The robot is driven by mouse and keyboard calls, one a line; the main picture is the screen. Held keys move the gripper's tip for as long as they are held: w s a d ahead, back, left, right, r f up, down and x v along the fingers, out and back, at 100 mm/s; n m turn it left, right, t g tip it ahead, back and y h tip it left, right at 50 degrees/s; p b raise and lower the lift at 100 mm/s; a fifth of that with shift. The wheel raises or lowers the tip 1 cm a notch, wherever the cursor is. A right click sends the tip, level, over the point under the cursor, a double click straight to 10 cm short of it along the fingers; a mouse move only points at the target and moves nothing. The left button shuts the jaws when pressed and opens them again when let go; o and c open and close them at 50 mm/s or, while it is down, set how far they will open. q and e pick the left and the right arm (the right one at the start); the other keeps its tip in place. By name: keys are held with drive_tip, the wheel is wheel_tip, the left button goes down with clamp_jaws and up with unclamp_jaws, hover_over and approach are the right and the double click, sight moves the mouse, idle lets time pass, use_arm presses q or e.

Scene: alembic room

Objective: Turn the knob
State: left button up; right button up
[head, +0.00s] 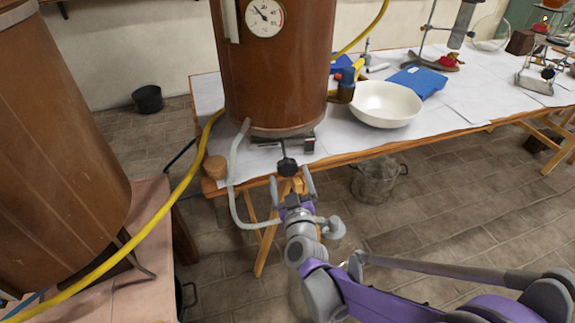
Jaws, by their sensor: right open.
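A small black knob (287,166) shows under the front of the copper-brown vessel (275,85), near the front edge of the table. My right gripper (290,177) is open just in front of the knob, with one finger on either side of it in the picture. I cannot tell whether the fingers touch the knob. My left gripper is not in view.
A grey hose (236,180) hangs left of my right gripper. A yellow hose (165,212) crosses the left side. A metal bucket (375,182) stands on the floor.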

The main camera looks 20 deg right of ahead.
drive_tip(key=s, duration=0.4)
drive_tip(key=shift+s+a, duration=0.1)
drive_tip(key=shift+a, duration=0.2)
